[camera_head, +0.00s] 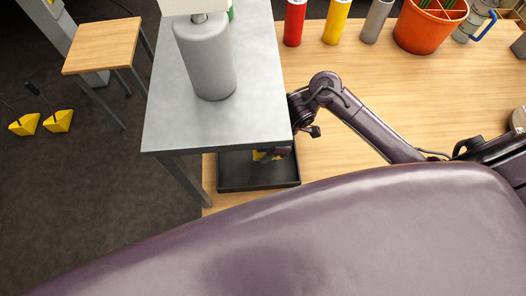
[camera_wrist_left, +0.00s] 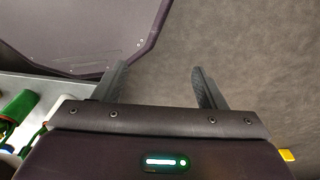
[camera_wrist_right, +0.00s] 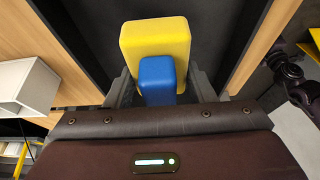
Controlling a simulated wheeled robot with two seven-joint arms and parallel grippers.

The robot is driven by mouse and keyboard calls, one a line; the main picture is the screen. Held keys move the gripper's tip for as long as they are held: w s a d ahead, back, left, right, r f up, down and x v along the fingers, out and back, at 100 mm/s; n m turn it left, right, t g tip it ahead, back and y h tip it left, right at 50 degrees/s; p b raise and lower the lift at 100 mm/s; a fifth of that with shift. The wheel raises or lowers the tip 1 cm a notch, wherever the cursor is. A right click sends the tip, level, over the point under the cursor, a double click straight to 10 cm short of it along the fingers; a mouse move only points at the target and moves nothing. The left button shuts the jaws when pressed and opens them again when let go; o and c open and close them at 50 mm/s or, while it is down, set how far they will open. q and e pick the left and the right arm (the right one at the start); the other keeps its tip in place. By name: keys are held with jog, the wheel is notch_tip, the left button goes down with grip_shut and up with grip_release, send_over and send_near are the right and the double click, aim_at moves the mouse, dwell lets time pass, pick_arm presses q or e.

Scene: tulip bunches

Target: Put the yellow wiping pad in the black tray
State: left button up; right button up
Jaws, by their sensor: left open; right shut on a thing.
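The yellow wiping pad (camera_wrist_right: 155,40) has a blue grip (camera_wrist_right: 157,80), seen between the fingers of my right gripper (camera_wrist_right: 164,88) in the right wrist view. That gripper is shut on the pad by this blue part. The black tray (camera_wrist_right: 222,35) lies behind the pad there. In the head view the tray (camera_head: 235,178) sits on the wooden table, partly under the grey raised shelf. My left gripper (camera_wrist_left: 162,85) is open and empty.
The grey shelf (camera_head: 255,115) overhangs the tray's back and carries a grey cylinder (camera_head: 206,60). Red (camera_head: 295,22), yellow (camera_head: 337,22) and grey containers and an orange pot (camera_head: 428,28) stand at the table's back. A wooden stool (camera_head: 104,45) stands left on the floor.

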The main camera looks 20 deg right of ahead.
aim_at(264, 153)
notch_tip(264, 153, down, 3)
jog(key=shift+a+r, duration=0.15)
pick_arm(q)
jog(key=shift+a+f, duration=0.2)
jog(key=shift+a, duration=0.65)
pick_arm(e)
jog(key=shift+f, duration=0.4)
pick_arm(q)
jog(key=shift+w+f, duration=0.1)
pick_arm(e)
jog(key=o, duration=0.9)
jog(key=shift+f, duration=0.1)
pick_arm(q)
jog(key=shift+d, duration=0.3)
pick_arm(e)
jog(key=shift+o, duration=0.2)
